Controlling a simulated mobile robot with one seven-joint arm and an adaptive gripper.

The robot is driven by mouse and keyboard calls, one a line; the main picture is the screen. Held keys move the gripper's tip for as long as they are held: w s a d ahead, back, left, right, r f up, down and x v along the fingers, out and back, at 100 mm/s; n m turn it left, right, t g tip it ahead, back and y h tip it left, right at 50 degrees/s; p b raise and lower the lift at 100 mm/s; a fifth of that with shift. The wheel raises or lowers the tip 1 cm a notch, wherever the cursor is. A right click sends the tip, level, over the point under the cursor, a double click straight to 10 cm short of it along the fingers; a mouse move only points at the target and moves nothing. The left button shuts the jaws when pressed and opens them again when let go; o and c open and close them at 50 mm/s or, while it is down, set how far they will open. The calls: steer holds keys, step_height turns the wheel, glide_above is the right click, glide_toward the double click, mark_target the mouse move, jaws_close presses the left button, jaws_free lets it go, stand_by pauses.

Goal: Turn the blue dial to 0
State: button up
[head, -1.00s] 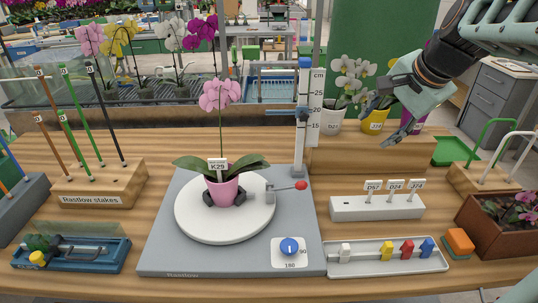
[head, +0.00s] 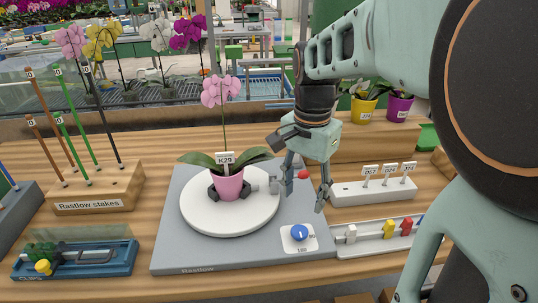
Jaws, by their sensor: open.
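The blue dial (head: 300,233) sits on a small white plate (head: 313,245) at the front right corner of the grey turntable base (head: 210,258). The plate shows a 180 mark at its front and a 90 mark at its right. The dial's pointer setting is too small to read. My gripper (head: 304,202) is open and empty, pointing down above the base, behind and slightly above the dial, apart from it. A pink orchid in a pink pot (head: 229,184), tagged K29, stands on the white turntable (head: 205,222).
A red-tipped lever (head: 303,174) is right by my gripper. A white tag block (head: 373,190) and a tray (head: 362,249) with coloured clips lie to the right. A stake block (head: 95,198) and blue clip box (head: 75,262) stand left. The wood in front is clear.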

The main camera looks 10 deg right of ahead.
mark_target(300, 230)
step_height(300, 230, down, 11)
steer(key=shift+r+b, duration=0.1)
steer(key=shift+b, duration=0.9)
steer(key=c, duration=1.2)
steer(key=shift+o, duration=0.2)
